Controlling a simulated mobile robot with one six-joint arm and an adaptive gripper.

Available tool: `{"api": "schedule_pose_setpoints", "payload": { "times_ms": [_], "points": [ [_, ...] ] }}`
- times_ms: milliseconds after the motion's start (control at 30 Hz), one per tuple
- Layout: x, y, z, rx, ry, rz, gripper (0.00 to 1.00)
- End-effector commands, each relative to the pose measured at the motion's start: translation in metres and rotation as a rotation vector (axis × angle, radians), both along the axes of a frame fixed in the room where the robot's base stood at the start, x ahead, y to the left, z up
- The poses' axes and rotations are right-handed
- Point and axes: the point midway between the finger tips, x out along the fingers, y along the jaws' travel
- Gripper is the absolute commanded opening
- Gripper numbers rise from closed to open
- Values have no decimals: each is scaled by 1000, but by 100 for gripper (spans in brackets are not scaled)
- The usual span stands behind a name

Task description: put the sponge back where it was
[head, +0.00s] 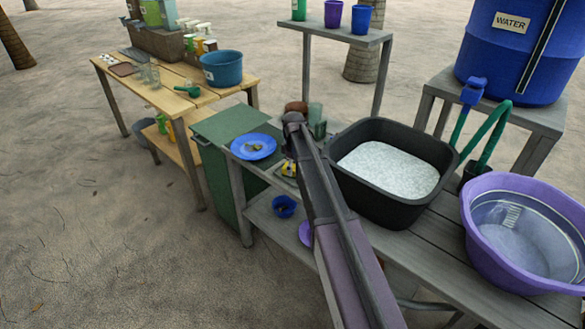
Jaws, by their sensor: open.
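A small yellow thing with dark parts (288,169) shows at the left edge of my arm, on the grey wash table next to the blue plate. It may be the sponge, but it is partly covered and too small to be sure. My arm reaches up from the bottom of the head view to a dark joint above the table's left part. My gripper cannot be made out; it seems hidden behind the arm. The blue plate (253,146) holds small brownish bits.
A black tub (358,133) with whitish foamy content stands right of my arm. A purple basin (512,253) and a blue water barrel (524,45) are farther right. A blue bowl (285,206) is on the lower shelf. A wooden table (163,98) stands at the left.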

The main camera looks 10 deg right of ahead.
Motion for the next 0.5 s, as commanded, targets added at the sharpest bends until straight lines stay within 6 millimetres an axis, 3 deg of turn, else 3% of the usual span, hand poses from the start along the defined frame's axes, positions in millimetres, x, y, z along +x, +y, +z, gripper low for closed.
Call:
{"api": "schedule_pose_setpoints", "payload": {
  "times_ms": [500],
  "points": [
    [0,0,42,0,0,0,100]
  ]
}}
